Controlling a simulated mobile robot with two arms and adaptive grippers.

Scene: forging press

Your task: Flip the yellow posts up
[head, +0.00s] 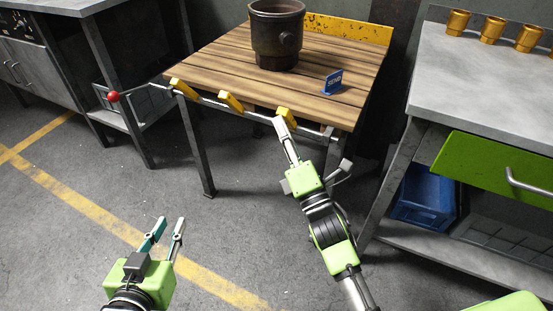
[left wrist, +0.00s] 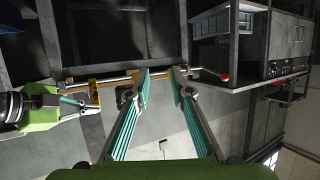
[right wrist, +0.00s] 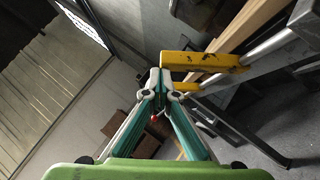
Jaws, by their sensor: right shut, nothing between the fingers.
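A row of yellow posts sits on a metal rod along the front edge of the wooden table: a left post (head: 184,89), a middle post (head: 231,102) and a right post (head: 287,116). All three look tilted in the head view; their exact angles are hard to tell. My right gripper (head: 279,121) is shut and empty, with its tips close beside the right post. In the right wrist view a yellow post (right wrist: 197,61) is just right of the fingertips (right wrist: 159,73); contact is unclear. My left gripper (head: 167,226) is open and empty, low in front of the table.
The wooden table (head: 235,60) holds a dark metal cylinder (head: 276,40) and a small blue sign (head: 332,83). A lever with a red ball (head: 113,96) sticks out left. A grey workbench (head: 480,85) with a green drawer (head: 500,165) stands right. Floor around my left gripper is clear.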

